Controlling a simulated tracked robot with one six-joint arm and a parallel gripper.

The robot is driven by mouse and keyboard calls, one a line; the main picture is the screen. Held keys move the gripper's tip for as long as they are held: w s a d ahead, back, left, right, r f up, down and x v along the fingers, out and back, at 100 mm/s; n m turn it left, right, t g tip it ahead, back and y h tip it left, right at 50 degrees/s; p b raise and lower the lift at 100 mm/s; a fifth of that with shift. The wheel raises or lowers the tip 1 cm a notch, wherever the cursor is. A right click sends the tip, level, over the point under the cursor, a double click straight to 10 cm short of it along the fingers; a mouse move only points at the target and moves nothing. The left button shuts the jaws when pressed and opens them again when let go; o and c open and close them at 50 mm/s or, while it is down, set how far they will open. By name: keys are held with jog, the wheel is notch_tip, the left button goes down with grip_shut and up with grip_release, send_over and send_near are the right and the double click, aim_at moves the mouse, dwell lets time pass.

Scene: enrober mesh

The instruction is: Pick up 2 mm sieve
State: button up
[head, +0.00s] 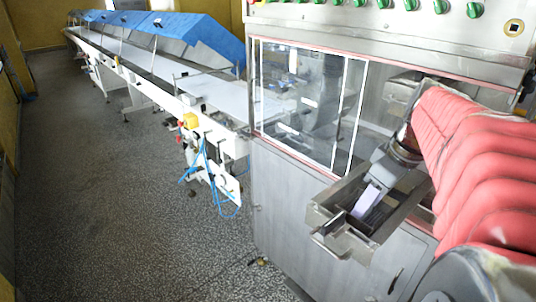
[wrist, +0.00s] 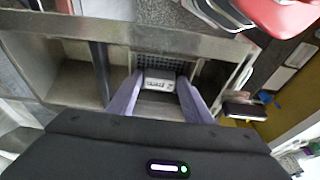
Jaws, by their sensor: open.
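In the wrist view, what appears to be the 2 mm sieve (wrist: 165,65) shows as a dark mesh patch. A white label with dark print, too small to read, sits at its near edge. My gripper (wrist: 155,83) is open, with one pale purple finger on each side of the label. I cannot tell whether either finger touches the sieve. In the head view, my gripper (head: 366,205) reaches down into an open steel trough (head: 382,229) on the machine's front. I cannot make out the sieve there.
The steel machine (head: 300,190) has clear window panels above the trough. Steel walls and ledges (wrist: 70,85) lie close around my fingers. A long white conveyor (head: 215,92) with blue covers runs to the back left. The speckled floor (head: 130,210) at left is clear.

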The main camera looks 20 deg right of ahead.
jog(key=shift+c, duration=0.2)
jog(key=c, duration=0.8)
jog(key=shift+r, duration=0.1)
jog(key=shift+c, duration=0.2)
notch_tip(320, 180, up, 10)
dwell(0.5)
